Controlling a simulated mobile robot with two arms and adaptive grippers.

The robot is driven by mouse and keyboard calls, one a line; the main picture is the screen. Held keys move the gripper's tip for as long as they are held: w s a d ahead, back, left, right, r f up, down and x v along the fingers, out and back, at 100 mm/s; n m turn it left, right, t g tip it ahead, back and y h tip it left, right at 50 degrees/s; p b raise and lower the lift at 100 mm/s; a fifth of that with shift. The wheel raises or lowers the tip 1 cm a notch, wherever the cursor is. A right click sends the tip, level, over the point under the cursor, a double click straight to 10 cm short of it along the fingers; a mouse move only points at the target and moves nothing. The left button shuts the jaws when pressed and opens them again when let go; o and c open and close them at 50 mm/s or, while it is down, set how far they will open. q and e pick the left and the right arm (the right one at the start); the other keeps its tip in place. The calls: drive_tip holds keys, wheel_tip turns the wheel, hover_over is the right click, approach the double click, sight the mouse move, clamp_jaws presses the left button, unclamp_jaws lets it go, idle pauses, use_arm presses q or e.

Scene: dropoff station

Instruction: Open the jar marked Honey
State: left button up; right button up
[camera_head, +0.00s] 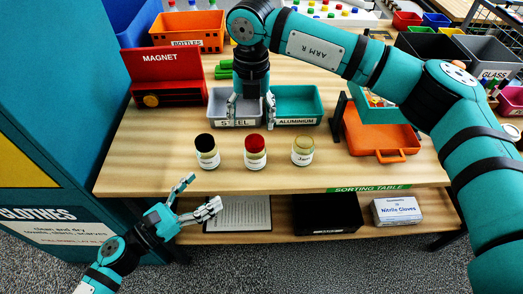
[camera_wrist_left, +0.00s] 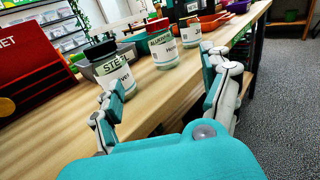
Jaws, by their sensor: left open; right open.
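Three small glass jars stand upright in a row near the front of the sorting table: a black-lidded jar (camera_head: 207,152), a red-lidded jar (camera_head: 255,152) and a jar with a pale yellowish top (camera_head: 303,152). Their labels are too small to read, so I cannot tell which is marked Honey. My left gripper (camera_head: 204,194) is open and empty, in front of the table edge, below and left of the jars. In the left wrist view the red-lidded jar (camera_wrist_left: 162,48) shows between its open fingers. My right gripper (camera_head: 250,108) is open, pointing down at the steel tray behind the jars.
A grey steel tray (camera_head: 217,102) and a teal aluminium tray (camera_head: 318,101) sit behind the jars. A red magnet box (camera_head: 168,72) stands left, an orange case (camera_head: 372,140) right. A lower shelf (camera_head: 282,233) holds paper, a black box and a glove box. Bare tabletop lies left of the jars.

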sight(247, 158)
drive_tip(key=shift+w+d+r, duration=0.15)
drive_tip(key=shift+d+r, duration=0.1)
drive_tip(key=shift+d, duration=0.1)
use_arm(q)
drive_tip(key=x, duration=1.7)
drive_tip(key=shift+d, duration=0.1)
drive_tip(key=shift+c, duration=0.3)
